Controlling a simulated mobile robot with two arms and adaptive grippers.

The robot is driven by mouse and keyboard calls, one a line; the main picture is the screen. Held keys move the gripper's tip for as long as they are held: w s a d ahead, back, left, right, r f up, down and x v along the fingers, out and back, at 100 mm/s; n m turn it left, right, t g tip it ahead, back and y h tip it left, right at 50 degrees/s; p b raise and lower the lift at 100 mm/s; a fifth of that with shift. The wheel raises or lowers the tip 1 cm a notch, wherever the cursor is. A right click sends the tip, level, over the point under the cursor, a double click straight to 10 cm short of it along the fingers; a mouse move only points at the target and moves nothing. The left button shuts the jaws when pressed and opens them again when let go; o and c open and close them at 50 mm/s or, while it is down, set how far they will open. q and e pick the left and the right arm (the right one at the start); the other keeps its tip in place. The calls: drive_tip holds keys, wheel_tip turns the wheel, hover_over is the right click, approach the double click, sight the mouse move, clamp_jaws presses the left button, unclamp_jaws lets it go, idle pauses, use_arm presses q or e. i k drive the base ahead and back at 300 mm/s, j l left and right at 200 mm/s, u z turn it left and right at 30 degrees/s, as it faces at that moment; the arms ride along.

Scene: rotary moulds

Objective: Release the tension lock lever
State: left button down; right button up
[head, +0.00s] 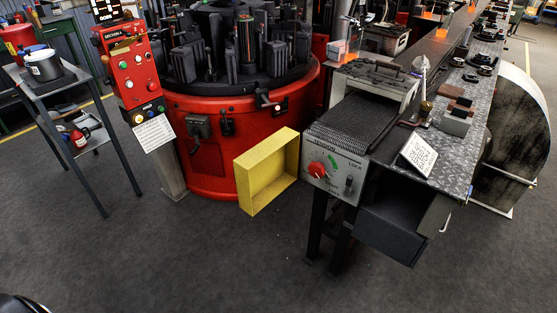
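A light grey control panel (333,178) faces the front of a bench on the right side of the head view. It has printed wording, of which "LOCK" is readable at its upper right. A small dark lever (349,185) sits below that word and looks roughly upright. A red round knob (317,169) is on the panel's left part, with a green marking beside it. The panel is unobstructed. Neither of my grippers shows in this view.
A yellow open box (267,172) stands left of the panel, against a red rotary machine (213,150). A side table (70,85) stands at far left. Grey floor (250,260) in front is clear.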

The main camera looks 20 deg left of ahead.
sight(348, 190)
drive_tip(key=j+z, duration=0.8)
drive_tip(key=j, duration=0.65)
drive_tip(key=k+j+z, duration=0.15)
drive_tip(key=j, duration=1.2)
drive_tip(key=k+j+z, duration=0.1)
drive_tip(key=j, duration=0.55)
